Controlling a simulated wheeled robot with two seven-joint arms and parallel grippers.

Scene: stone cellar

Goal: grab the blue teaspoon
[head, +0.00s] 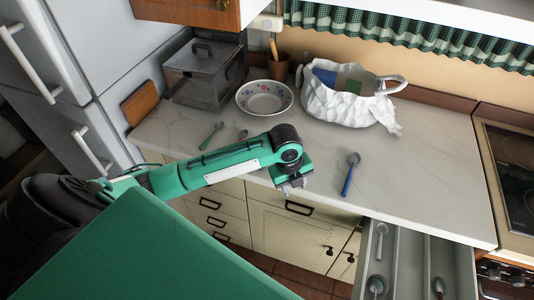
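The blue teaspoon (347,178) lies on the pale countertop, right of centre, its handle pointing toward the front edge and its bowl toward the back. My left gripper (294,186), at the end of a green arm, hangs near the counter's front edge, left of the teaspoon and apart from it. Its small fingertips look parted, with nothing between them. My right gripper is not in view.
A green-handled spoon (211,135) and a small reddish spoon (243,135) lie farther left. A bowl (264,108), a lidded bin (195,90) and a white bag (345,108) stand behind. An open drawer (408,262) with spoons juts out at lower right. Counter around the teaspoon is clear.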

